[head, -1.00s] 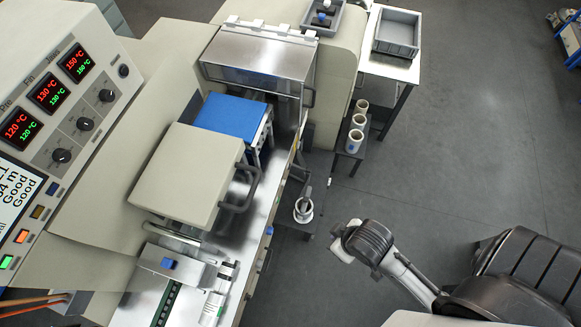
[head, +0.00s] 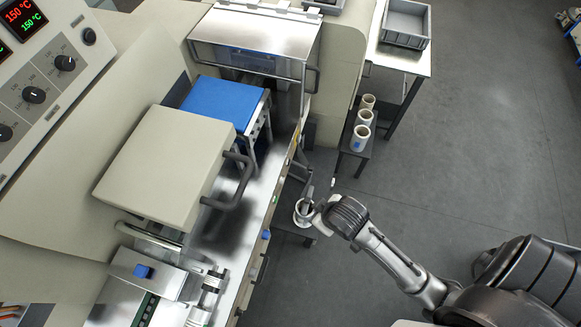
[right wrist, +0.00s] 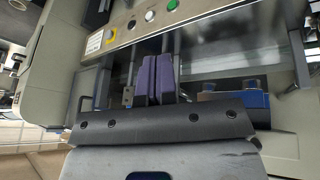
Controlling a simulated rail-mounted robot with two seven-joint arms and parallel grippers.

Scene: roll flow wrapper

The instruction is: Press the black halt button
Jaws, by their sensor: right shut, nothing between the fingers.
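The black button (right wrist: 131,24) shows in the right wrist view, on the machine's metal front strip, between a yellow-backed button (right wrist: 109,38) and a white button (right wrist: 149,16). I cannot make it out in the head view. My right gripper (right wrist: 155,82) is shut and empty; its purple fingers point up the wrist view toward the strip, with the buttons beyond the tips. In the head view my right gripper (head: 320,212) is beside the machine's front edge, partly hidden by its own wrist. My left gripper is not in view.
A green button (right wrist: 172,4) sits farther along the strip. In the head view, a low stand with several white rolls (head: 361,138), a grey bin (head: 405,24) on a table and the machine's beige cover (head: 165,175) are nearby. Open floor lies to the right.

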